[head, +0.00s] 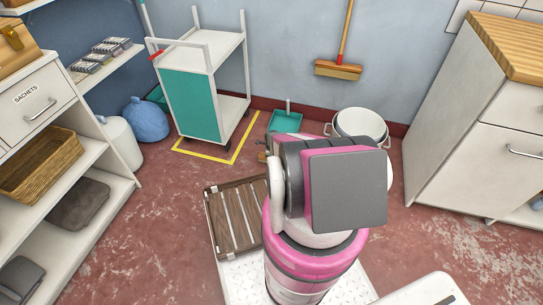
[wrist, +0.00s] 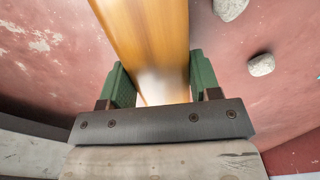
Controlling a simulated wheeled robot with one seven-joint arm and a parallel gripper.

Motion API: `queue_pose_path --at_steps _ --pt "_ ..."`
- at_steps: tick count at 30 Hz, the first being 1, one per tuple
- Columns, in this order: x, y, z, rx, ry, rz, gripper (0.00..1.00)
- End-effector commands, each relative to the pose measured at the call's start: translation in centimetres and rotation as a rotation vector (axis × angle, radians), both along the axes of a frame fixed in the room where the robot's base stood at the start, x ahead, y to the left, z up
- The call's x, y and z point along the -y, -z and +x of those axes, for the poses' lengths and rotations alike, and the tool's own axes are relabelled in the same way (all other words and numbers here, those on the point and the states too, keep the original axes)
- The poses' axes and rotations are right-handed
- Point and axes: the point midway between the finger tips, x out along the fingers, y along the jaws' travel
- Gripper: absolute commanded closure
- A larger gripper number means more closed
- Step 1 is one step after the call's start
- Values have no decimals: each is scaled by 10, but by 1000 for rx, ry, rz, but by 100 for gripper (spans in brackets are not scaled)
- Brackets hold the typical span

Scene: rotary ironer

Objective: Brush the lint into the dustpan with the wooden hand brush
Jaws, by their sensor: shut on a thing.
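In the wrist view, my gripper (wrist: 161,88) is shut on a thick wooden piece, which I take to be the hand brush (wrist: 148,35). The wood passes between the green fingers toward the top of the picture; its bristles do not show. Two pale grey lumps of lint, one (wrist: 229,8) at the top edge and one (wrist: 261,65) lower right, lie on the red floor right of the brush. In the head view, a teal dustpan (head: 285,121) lies on the floor by the back wall. My arm hides my gripper and the lint there.
A white bucket (head: 361,124) stands right of the dustpan. A white trolley (head: 202,82) stands inside a yellow floor outline to the left. A broom (head: 339,69) is at the wall. A slatted wooden rack (head: 231,218) lies left of my arm. A cabinet (head: 465,140) bounds the right.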

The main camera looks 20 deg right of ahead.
Motion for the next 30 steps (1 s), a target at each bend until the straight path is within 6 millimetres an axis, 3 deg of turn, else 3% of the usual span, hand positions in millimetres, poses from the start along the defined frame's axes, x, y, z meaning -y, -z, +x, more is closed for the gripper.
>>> queue_pose_path --at_steps 14,30 --pt "1 2 1 0 0 0 62" --pt "16 3 22 0 0 0 62"
